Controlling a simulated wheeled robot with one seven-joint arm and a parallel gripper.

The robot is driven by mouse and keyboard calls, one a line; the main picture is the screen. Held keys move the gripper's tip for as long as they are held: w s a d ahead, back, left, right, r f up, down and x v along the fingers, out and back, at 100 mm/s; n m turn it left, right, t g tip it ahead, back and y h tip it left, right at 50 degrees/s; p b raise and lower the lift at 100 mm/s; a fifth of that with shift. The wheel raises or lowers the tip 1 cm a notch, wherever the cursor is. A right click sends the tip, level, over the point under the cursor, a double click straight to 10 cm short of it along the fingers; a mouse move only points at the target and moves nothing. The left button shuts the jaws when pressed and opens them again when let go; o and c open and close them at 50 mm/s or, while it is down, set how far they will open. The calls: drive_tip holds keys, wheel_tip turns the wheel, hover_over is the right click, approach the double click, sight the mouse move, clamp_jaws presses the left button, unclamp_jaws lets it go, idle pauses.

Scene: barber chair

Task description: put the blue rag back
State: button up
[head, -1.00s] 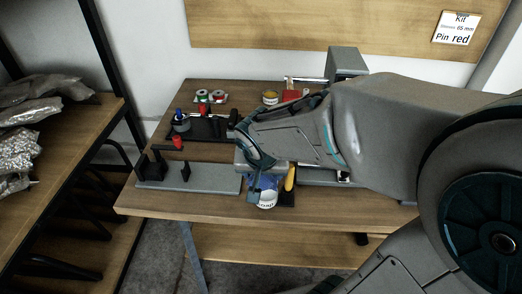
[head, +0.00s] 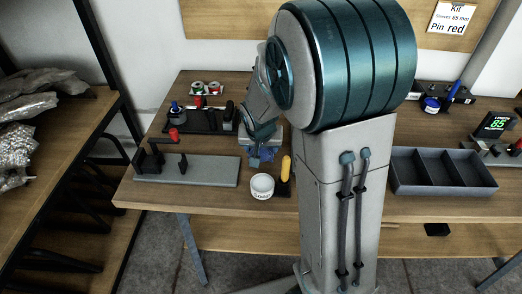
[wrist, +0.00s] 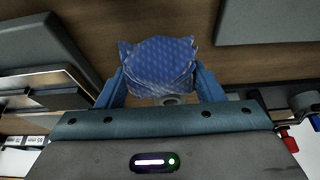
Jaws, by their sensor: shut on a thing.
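The blue rag (wrist: 158,62) is a crumpled, patterned cloth between the two fingers of my gripper (wrist: 160,86) in the wrist view. My gripper is shut on it. In the head view my gripper (head: 259,158) is above the wooden workbench (head: 220,212), just behind a white labelled tub (head: 262,187). A bit of the rag (head: 268,154) shows there as a blue patch beside the fingers. My arm hides the bench behind and right of the gripper.
A grey fixture plate (head: 200,171) lies to the left, with a black tool tray (head: 190,122) behind it. A yellow-handled tool (head: 286,168) stands right of the tub. A dark compartment tray (head: 440,187) sits farther right. The bench's front left strip is clear.

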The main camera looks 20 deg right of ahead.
drive_tip(key=shift+f, duration=0.7)
drive_tip(key=shift+f, duration=0.2)
drive_tip(key=o, duration=0.9)
drive_tip(key=shift+r, duration=0.1)
drive_tip(key=shift+o, duration=0.2)
